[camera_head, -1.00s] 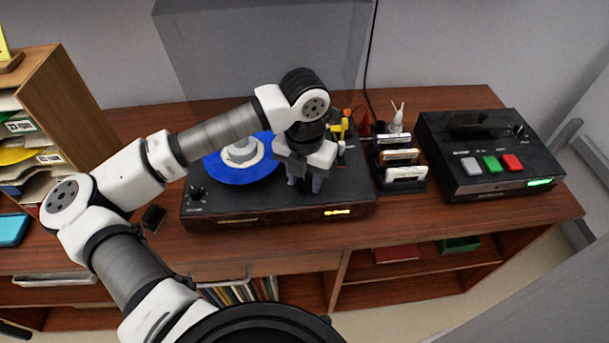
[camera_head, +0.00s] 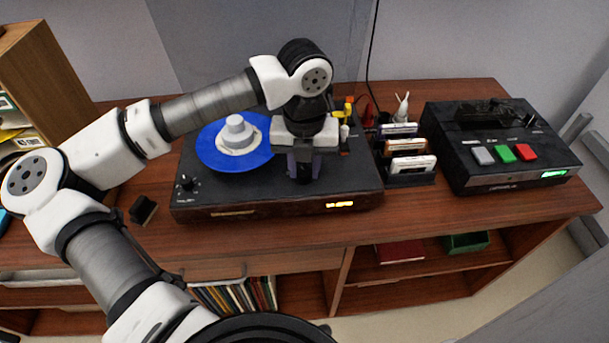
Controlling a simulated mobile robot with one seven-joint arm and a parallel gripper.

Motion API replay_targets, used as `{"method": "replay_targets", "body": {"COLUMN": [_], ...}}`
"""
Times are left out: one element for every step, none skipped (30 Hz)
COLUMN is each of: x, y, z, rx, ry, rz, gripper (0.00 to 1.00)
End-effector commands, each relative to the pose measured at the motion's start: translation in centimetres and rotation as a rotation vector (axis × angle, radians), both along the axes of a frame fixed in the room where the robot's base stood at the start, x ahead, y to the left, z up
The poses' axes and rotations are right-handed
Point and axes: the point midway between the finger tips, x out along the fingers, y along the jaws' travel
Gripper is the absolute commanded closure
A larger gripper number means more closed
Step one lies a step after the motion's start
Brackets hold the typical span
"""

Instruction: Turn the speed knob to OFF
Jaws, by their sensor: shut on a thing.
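The record player (camera_head: 245,197) has a dark top, wooden front and a blue record (camera_head: 212,153) with a white-grey centre piece. My gripper (camera_head: 302,172) points down at the right front of its top. It is shut on the speed knob, which its fingers almost wholly hide. The knob's pointer and the OFF mark cannot be read. A second small black knob (camera_head: 187,183) stands uncovered at the player's front left. A yellow display (camera_head: 340,205) glows on the front right.
Upright cassettes in a black rack (camera_head: 411,180) stand close to the player's right. A black cassette deck (camera_head: 510,123) with grey, green and red buttons is further right. A small dark block (camera_head: 143,209) lies left of the player. The wooden cabinet top (camera_head: 400,218) is clear in front.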

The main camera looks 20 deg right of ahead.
Motion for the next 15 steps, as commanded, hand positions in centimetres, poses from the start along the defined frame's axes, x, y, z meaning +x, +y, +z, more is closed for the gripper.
{"method": "replay_targets", "body": {"x": [0.04,0.03,0.04,0.01,0.02,0.00,0.02,0.02,0.01,0.01,0.00,-0.02,-0.02,-0.03,-0.05], "y": [0.03,0.03,0.05,0.04,0.05,0.03,0.04,0.04,0.04,0.05,0.04,0.04,0.04,0.04,0.02], "z": [-0.74,-0.74,-0.70,-0.69,-0.66,-0.64,-0.62,-0.59,-0.57,-0.54,-0.52,-0.48,-0.45,-0.42,-0.39], "rx": [0.002,0.002,0.002,0.002,0.001,0.001,0.001,0.001,0.002,0.001,0.002,0.002,0.002,0.002,0.000], "ry": [-0.003,-0.003,-0.003,-0.002,-0.004,-0.002,-0.003,-0.003,-0.001,-0.002,-0.001,-0.001,-0.001,-0.001,0.001], "rz": [0.040,0.065,0.098,0.123,0.148,0.178,0.200,0.222,0.250,0.268,0.287,0.309,0.325,0.339,0.358], "gripper": [0.95,0.95,0.95,0.95,0.95,0.95,0.95,0.95,0.95,0.95,0.95,0.95,0.95,0.95,0.95]}}
